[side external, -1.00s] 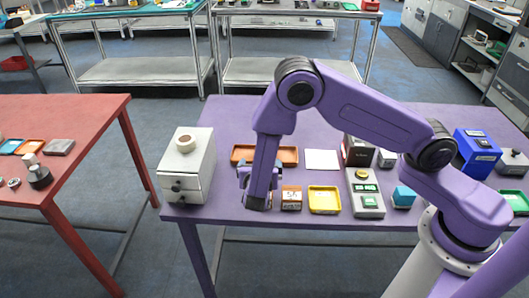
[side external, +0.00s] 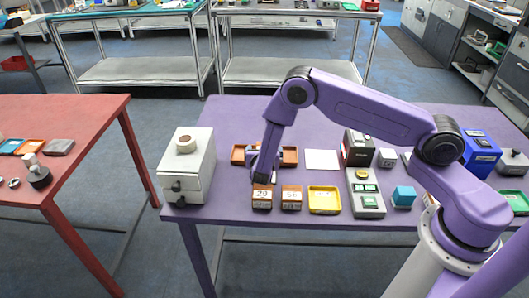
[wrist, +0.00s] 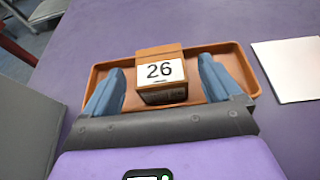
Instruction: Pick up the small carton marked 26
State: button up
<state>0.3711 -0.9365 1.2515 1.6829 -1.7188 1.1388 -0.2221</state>
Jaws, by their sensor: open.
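The small carton marked 26 (wrist: 160,72) is brown with a white label on its top. In the wrist view it stands in the middle of the orange-brown tray (wrist: 223,54). My gripper (wrist: 162,66) is open, with one blue-grey finger on each side of the carton and a gap to each. In the side external view my gripper (side external: 264,170) is at the tray (side external: 290,157), and my arm hides most of the carton.
Two brown cartons with other labels, the left one (side external: 262,197) and the right one (side external: 291,197), stand in front of the tray. A white drawer unit (side external: 190,165) is at the left. A white sheet (side external: 322,160) and a yellow tray (side external: 324,199) lie to the right.

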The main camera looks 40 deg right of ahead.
jog(key=shift+x, duration=1.1)
jog(key=c, duration=1.2)
jog(key=shift+o, duration=0.2)
jog(key=shift+r, duration=0.15)
